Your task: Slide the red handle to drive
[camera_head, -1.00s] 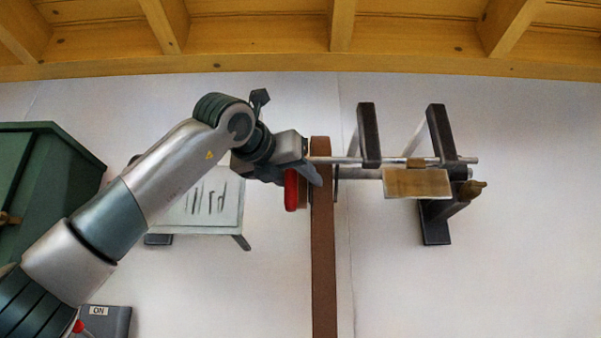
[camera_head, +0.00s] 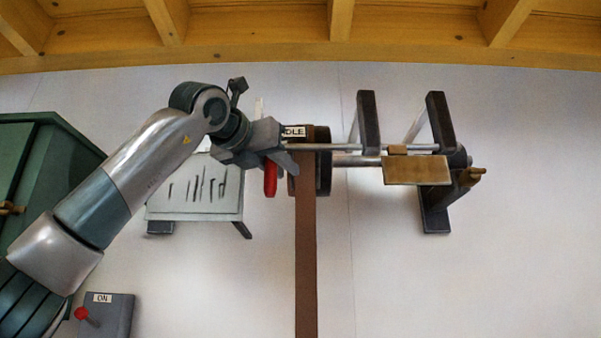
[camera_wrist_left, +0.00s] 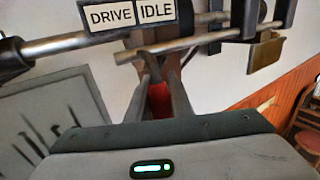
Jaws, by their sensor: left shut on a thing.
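The red handle (camera_head: 270,180) hangs below a horizontal metal rod (camera_head: 350,147) in the head view. My left gripper (camera_head: 288,162) is shut on it. In the left wrist view the red handle (camera_wrist_left: 158,97) shows between the two fingers of my left gripper (camera_wrist_left: 167,72). The brown belt (camera_head: 306,250) hangs just right of the handle, left of a dark pulley (camera_head: 324,174). The label plate (camera_head: 294,132) is partly hidden behind my gripper; in the left wrist view it reads DRIVE (camera_wrist_left: 110,15) and IDLE (camera_wrist_left: 157,12). My right gripper is not in view.
A tool panel (camera_head: 195,185) is on the wall behind my arm. A green cabinet (camera_head: 40,185) and an ON switch box (camera_head: 112,315) are at left.

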